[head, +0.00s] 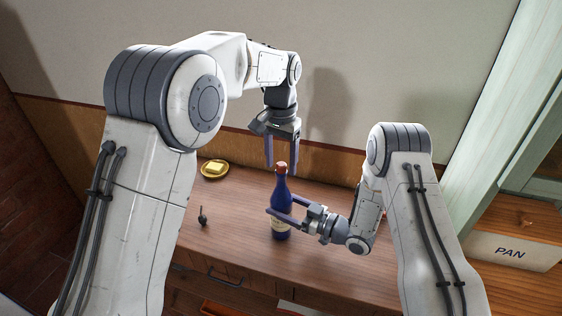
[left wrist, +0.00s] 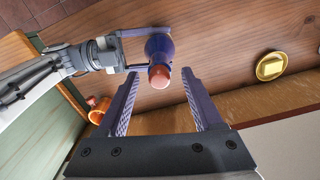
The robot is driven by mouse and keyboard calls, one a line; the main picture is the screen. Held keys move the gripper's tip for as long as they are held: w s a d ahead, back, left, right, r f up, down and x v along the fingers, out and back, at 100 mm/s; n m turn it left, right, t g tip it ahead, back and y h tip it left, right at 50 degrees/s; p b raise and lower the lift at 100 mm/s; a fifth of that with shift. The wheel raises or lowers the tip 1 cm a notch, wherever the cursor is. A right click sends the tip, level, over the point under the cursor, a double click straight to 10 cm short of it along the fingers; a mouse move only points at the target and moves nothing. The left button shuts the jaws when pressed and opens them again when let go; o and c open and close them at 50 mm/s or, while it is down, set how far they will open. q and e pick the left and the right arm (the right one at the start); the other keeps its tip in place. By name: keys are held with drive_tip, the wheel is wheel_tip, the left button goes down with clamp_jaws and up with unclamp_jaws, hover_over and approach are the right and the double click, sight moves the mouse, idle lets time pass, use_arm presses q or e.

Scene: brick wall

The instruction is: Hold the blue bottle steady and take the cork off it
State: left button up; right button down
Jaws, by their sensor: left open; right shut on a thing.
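The blue bottle (head: 282,192) stands upright on the wooden counter, with a pale label low on its side. Its reddish-brown cork (head: 281,168) sits in the neck; the cork also shows in the left wrist view (left wrist: 159,76). My right gripper (head: 274,219) is shut on the bottle's body from the right side. My left gripper (head: 282,170) is open and points down from above, its fingers around the height of the cork. In the left wrist view the cork lies between the open left fingers (left wrist: 160,75), near their tips, and I see no finger touching it.
A yellow plate (head: 214,169) with a butter-like block stands at the back left. A small dark object (head: 203,217) lies left of the bottle. A box marked PAN (head: 510,250) is on the shelf at right.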

sight(281, 164)
use_arm(q)
drive_tip(key=shift+f, duration=0.2)
clamp_jaws()
drive_tip(key=shift+r, duration=0.2)
idle(0.7)
drive_tip(key=shift+r, duration=0.95)
drive_tip(key=shift+r, duration=2)
use_arm(e)
unclamp_jaws()
